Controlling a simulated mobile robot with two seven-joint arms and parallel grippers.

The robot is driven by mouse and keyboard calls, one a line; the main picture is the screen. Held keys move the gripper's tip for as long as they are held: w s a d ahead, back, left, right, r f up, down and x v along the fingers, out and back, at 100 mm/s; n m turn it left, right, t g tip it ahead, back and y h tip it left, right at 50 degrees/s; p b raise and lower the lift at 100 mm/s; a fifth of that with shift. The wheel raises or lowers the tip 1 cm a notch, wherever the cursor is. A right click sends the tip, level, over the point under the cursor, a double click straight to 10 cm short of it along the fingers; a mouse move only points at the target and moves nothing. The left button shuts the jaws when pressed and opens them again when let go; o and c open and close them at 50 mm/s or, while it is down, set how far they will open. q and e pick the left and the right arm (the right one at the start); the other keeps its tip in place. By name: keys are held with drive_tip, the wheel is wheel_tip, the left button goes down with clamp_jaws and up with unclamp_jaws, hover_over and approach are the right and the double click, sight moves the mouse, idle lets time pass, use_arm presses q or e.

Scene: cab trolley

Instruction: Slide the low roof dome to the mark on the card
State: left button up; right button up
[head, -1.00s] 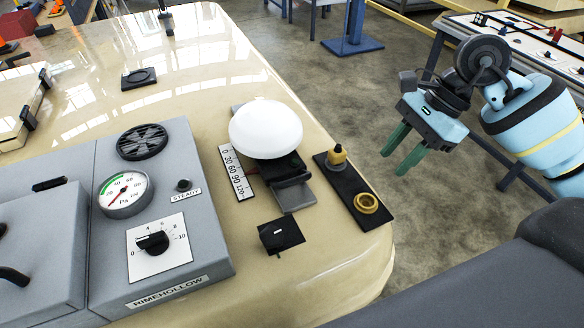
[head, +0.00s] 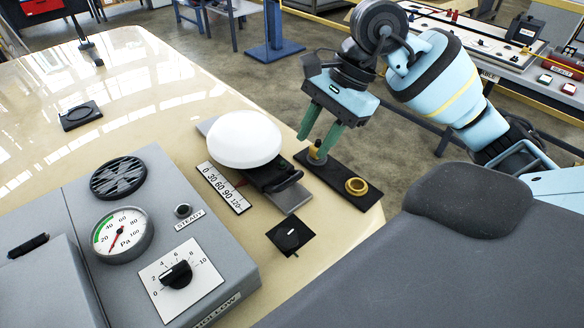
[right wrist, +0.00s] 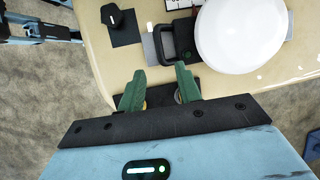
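The low white dome (head: 244,139) sits on a grey rail plate (head: 290,199) on the beige top, with a black handle (head: 279,181) on its near side. It also shows in the right wrist view (right wrist: 240,35). A white card (head: 222,188) printed 0 to 120 lies along the left of the rail. A small red spot shows between card and dome; I cannot tell whether it is the mark. My right gripper (head: 311,147) is open and empty, right of the dome and apart from it; its green fingers also show in the right wrist view (right wrist: 159,97). My left gripper is out of view.
A black dial (head: 291,236) is near the rail's front end. A grey gauge box (head: 150,215) stands left of the card.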

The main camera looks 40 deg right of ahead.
sight(294, 177)
drive_tip(key=shift+x, duration=3.9)
drive_tip(key=shift+d, duration=0.1)
clamp_jaws()
drive_tip(key=shift+w, duration=0.1)
